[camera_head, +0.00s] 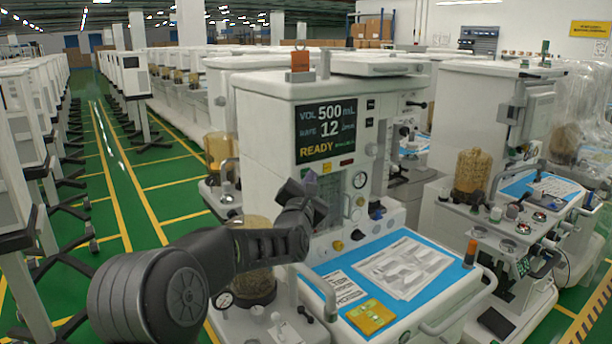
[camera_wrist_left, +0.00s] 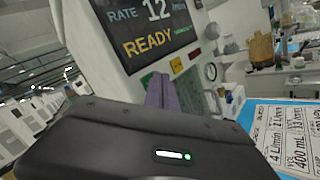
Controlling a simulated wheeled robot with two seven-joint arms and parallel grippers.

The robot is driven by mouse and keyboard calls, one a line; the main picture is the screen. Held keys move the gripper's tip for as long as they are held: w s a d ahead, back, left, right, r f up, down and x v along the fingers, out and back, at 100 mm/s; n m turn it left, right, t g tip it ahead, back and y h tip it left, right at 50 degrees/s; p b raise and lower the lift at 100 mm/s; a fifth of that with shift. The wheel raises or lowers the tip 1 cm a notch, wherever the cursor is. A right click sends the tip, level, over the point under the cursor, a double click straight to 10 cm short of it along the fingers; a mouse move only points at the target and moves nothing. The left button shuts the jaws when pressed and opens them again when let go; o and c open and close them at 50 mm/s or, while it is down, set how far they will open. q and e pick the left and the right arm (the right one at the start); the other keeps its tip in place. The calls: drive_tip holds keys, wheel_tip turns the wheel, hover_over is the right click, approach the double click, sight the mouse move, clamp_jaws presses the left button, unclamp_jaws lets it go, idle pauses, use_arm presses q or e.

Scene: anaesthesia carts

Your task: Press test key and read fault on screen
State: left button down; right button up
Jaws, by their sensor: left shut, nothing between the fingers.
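The anaesthesia machine's dark screen (camera_head: 325,130) reads VOL 500 mL, RATE 12 and READY in yellow. The wrist view shows the lower part of this screen (camera_wrist_left: 148,28), with RATE 12 and READY. Which key is the test key I cannot tell. My left gripper (camera_head: 311,181) is shut and empty, its purple fingertips in front of the panel just below the screen. In the wrist view the left gripper (camera_wrist_left: 162,92) points at the panel. Contact cannot be judged. My right gripper is not in view.
A blue work surface (camera_head: 449,299) with printed sheets (camera_head: 405,266) and a yellow card (camera_head: 371,317) lies below the panel. A similar machine (camera_head: 468,110) stands to the right. Rows of carts line the green floor (camera_head: 160,178) at left, with a clear aisle.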

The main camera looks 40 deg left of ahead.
use_arm(q)
drive_tip(key=shift+w+a+b, duration=0.1)
drive_tip(key=shift+a+b, duration=0.25)
idle(0.3)
drive_tip(key=shift+d, duration=0.1)
drive_tip(key=shift+s+d+b, duration=0.3)
drive_tip(key=shift+d+b, duration=0.35)
drive_tip(key=shift+d, duration=0.1)
drive_tip(key=d, duration=0.1)
drive_tip(key=s+d+b, duration=0.1)
drive_tip(key=d, duration=0.3)
drive_tip(key=shift+s+b, duration=0.25)
drive_tip(key=shift+b, duration=0.15)
drive_tip(key=shift+a, duration=0.1)
idle(0.8)
